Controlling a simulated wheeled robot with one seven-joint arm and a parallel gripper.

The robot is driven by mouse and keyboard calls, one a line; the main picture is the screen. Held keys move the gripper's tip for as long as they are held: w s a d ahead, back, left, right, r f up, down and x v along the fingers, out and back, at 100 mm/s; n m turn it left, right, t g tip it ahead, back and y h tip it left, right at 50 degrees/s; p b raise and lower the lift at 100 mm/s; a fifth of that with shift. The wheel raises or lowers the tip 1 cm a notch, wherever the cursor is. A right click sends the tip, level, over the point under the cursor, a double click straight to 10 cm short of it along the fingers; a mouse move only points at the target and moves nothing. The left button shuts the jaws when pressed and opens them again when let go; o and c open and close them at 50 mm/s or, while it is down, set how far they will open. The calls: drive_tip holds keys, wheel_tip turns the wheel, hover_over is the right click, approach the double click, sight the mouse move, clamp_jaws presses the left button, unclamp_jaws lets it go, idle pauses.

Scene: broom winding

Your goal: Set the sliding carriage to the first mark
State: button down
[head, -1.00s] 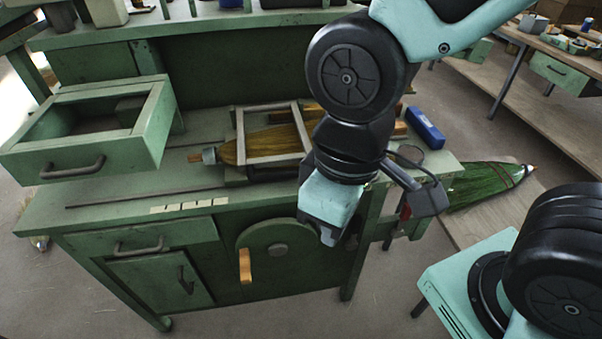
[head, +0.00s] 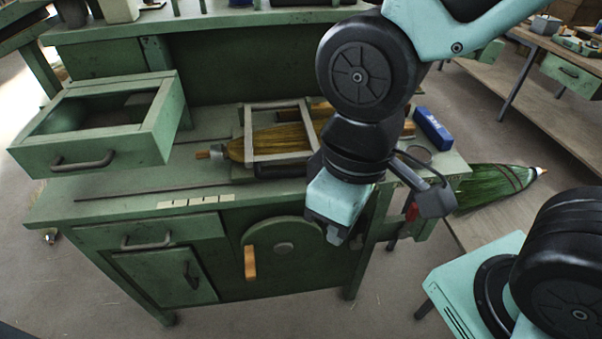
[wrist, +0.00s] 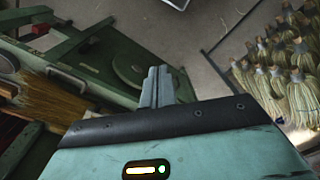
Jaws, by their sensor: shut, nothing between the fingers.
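The sliding carriage (head: 249,130), a pale grey rectangular frame, sits on the green bench (head: 130,190) around a tan broom (head: 280,140) lying flat. A pale strip with several marks (head: 195,202) lies on the bench's front edge, left of and nearer than the carriage. My gripper (head: 336,238) hangs in front of the bench, right of the round crank disc, apart from the carriage. In the wrist view its grey fingers (wrist: 160,86) are together and empty. My arm hides the right part of the carriage area. The tan bristles (wrist: 60,100) also show in the wrist view.
A round disc (head: 283,246) with a wooden handle (head: 250,262) is on the bench front. An open drawer (head: 95,150) juts out at upper left. A blue box (head: 432,128) and green broom (head: 495,185) are at right. Floor in front is clear.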

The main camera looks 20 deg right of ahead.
drive_tip(key=c, duration=1.6)
unclamp_jaws()
drive_tip(key=shift+w, duration=0.1)
drive_tip(key=shift+o, duration=1)
drive_tip(key=w+d+f+m+y, duration=0.1)
drive_tip(key=w+d+m, duration=0.2)
drive_tip(key=w+m, duration=0.3)
drive_tip(key=shift+w+d+m+g+b, duration=0.2)
drive_tip(key=shift+w+m+g+b, duration=0.1)
drive_tip(key=shift+m, duration=0.3)
drive_tip(key=w+d+f+m+t+y, duration=0.1)
drive_tip(key=w+d+f+m, duration=0.1)
drive_tip(key=w+d+m, duration=0.4)
drive_tip(key=w+d+f+m+t+y+b, duration=0.1)
drive_tip(key=w+d+m, duration=0.2)
drive_tip(key=d+m, duration=0.65)
drive_tip(key=w+d+f+m+t, duration=0.2)
drive_tip(key=w+d+m, duration=0.25)
drive_tip(key=d, duration=0.55)
drive_tip(key=shift+m, duration=0.3)
drive_tip(key=b+x, duration=0.1)
drive_tip(key=x, duration=0.4)
drive_tip(key=s+x, duration=0.1)
drive_tip(key=x, duration=0.5)
drive_tip(key=a+b+x, duration=0.1)
drive_tip(key=x, duration=0.5)
drive_tip(key=shift+s+b, duration=0.2)
drive_tip(key=shift+b, duration=0.15)
drive_tip(key=shift+c, duration=0.4)
clamp_jaws()
